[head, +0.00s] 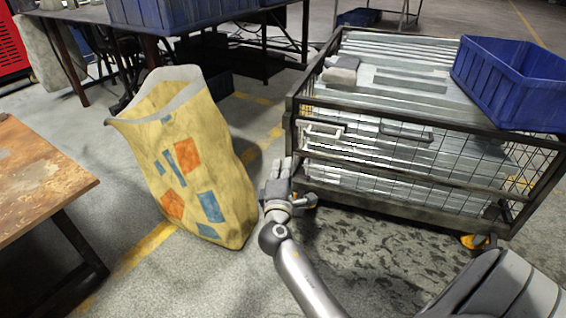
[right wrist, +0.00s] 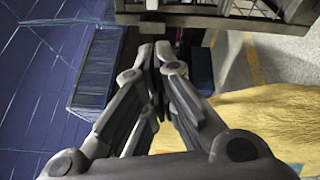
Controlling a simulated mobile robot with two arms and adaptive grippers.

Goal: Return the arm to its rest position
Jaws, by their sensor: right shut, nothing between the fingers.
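My right gripper (head: 279,182) is near the middle of the head view, between the yellow bag and the wire cart. In the right wrist view its fingers (right wrist: 158,60) are closed together with nothing between them. The right arm reaches up from the bottom of the head view. My left gripper does not show in either view.
A yellow bag (head: 190,165) with orange and blue patches stands open on the floor to the left. A wire cart (head: 420,165) holding metal pieces and a blue bin (head: 515,85) stands on the right. A wooden table (head: 40,185) is at the left edge.

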